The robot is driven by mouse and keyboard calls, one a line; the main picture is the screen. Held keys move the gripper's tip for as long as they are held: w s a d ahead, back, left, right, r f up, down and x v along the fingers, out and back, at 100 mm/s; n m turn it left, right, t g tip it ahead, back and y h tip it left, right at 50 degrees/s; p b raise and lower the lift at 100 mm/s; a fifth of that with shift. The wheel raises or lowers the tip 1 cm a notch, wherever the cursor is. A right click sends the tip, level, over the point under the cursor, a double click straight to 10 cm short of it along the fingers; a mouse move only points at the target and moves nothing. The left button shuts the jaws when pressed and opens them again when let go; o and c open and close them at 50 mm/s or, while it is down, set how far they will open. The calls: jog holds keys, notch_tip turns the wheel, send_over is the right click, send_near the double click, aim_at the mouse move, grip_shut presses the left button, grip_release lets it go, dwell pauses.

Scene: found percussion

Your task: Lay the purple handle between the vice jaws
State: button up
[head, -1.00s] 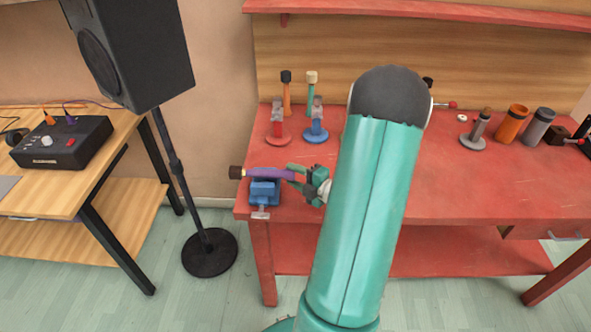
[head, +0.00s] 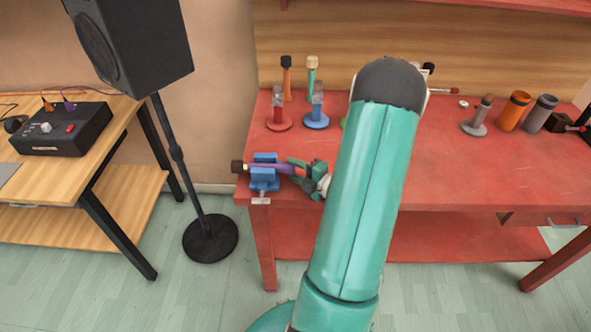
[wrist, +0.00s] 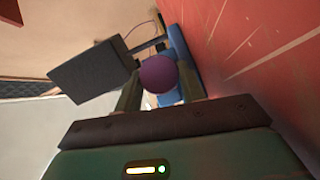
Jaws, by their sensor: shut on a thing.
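The blue vice (head: 264,185) stands at the left front corner of the red bench. The purple handle (head: 286,169) has a dark end piece (head: 238,167) and a yellow band beside it. It lies level across the vice, with one blue jaw (head: 265,157) showing behind it and one in front. The dark end sticks out to the left of the vice. My gripper (head: 300,169), just right of the vice, is shut on the handle's right end. In the wrist view the handle's round purple end (wrist: 158,74) shows between my fingers, with the blue vice (wrist: 184,65) beyond. Whether the handle touches the vice bottom is hidden.
A red stand (head: 278,122) and a blue stand (head: 316,120) are behind the vice, with upright handled tools near them. A grey stand (head: 474,128), an orange cup (head: 514,110) and a grey cup (head: 541,112) stand at right. A speaker stand (head: 210,238) is left of the bench.

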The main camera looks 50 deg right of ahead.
jog(key=shift+f, duration=0.15)
jog(key=o, duration=1.2)
jog(key=s+r, duration=0.2)
jog(key=s, duration=1.1)
jog(key=shift+s, duration=0.35)
jog(key=shift+d, duration=0.1)
